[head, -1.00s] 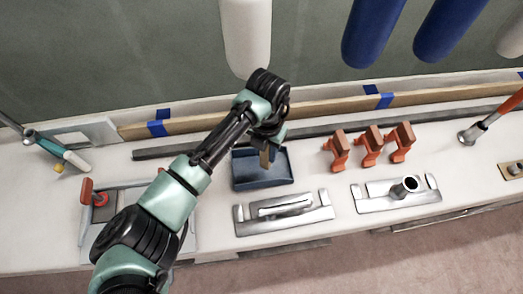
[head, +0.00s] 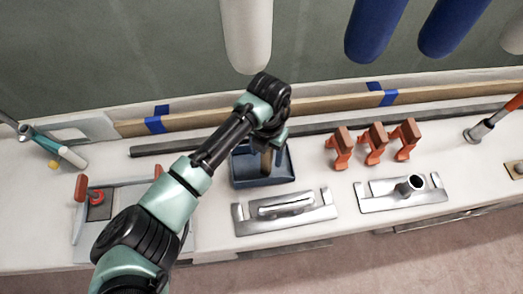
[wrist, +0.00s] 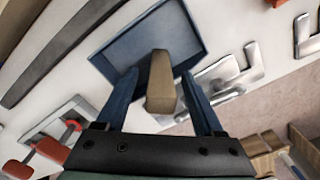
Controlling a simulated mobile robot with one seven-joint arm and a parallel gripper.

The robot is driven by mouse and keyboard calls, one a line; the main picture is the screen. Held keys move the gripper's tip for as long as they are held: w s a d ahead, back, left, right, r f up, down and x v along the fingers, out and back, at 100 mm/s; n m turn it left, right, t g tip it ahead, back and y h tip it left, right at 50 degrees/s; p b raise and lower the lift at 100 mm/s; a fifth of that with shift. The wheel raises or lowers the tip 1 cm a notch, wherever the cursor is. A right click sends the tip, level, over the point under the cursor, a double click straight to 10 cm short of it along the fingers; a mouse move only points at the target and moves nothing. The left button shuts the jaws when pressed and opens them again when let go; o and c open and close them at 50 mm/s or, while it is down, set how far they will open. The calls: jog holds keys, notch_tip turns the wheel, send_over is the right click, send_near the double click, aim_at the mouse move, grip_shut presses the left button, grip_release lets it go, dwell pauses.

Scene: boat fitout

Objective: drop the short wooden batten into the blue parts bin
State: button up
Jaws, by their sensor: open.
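The blue parts bin (head: 240,172) is a shallow, open tray on the white bench. My gripper (head: 270,143) is over it, pointing down. In the wrist view the bin (wrist: 118,52) lies beyond the fingers. My gripper (wrist: 161,90) is open, with a dark blue finger on each side. The short wooden batten (wrist: 163,82) is between the fingers, with a gap visible on both sides. In the head view its brown lower part (head: 266,163) shows below my gripper, against the bin. Whether it touches the bin floor I cannot tell.
Orange clamps (head: 375,143) stand right of the bin. Two metal fittings (head: 287,207) (head: 402,192) lie near the bench's front edge. A long dark strip (head: 330,126) and a wooden rail with blue tape (head: 215,117) run behind. Fenders (head: 248,35) hang above.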

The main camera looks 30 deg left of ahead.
notch_tip(320, 180, up, 13)
dwell(0.5)
dwell(0.3)
